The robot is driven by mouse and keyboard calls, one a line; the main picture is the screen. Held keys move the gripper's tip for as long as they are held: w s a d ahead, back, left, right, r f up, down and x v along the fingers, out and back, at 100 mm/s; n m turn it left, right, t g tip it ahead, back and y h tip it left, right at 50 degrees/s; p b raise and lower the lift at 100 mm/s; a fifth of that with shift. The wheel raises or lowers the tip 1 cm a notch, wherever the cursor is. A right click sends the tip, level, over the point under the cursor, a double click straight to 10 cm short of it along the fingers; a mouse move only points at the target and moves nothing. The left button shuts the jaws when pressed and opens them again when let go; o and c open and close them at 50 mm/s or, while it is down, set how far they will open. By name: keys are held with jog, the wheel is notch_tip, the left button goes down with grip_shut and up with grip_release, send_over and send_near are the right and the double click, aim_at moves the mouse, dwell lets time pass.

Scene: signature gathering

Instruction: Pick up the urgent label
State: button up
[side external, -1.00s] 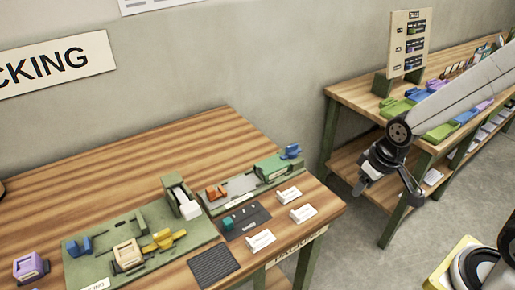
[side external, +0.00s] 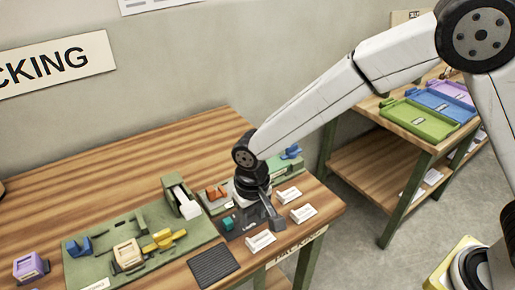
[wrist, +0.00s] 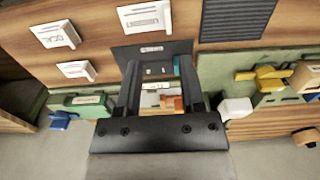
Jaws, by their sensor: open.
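The urgent label (wrist: 145,17) is a small white block with dark lettering at the top of the wrist view. In the side external view, the white label nearest the ribbed black mat appears to be the same one (side external: 261,240). It lies flat on the wooden bench. My gripper (wrist: 160,70) is open and empty, pointing down over the dark mat beside the label. In the side external view my gripper (side external: 254,220) is just behind the label and apart from it. The gripper partly hides the dark mat there.
Two other white labels (side external: 289,195) (side external: 303,214) lie to the right. A teal block (wrist: 177,66) sits on the dark mat (wrist: 125,54). A ribbed black mat (side external: 213,266) and a green board (side external: 75,245) with several tools lie left. The bench's back left is bare.

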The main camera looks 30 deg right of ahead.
aim_at(250, 245)
jog(key=shift+s+a+f, duration=0.1)
jog(key=shift+a+f, duration=0.1)
jog(key=shift+f, duration=1.15)
jog(key=shift+a+f, duration=0.2)
jog(key=shift+f, duration=1.2)
jog(key=shift+s+a+f, duration=0.1)
jog(key=shift+a+f, duration=0.1)
jog(key=shift+f, duration=1.15)
jog(key=shift+c, duration=0.2)
grip_shut()
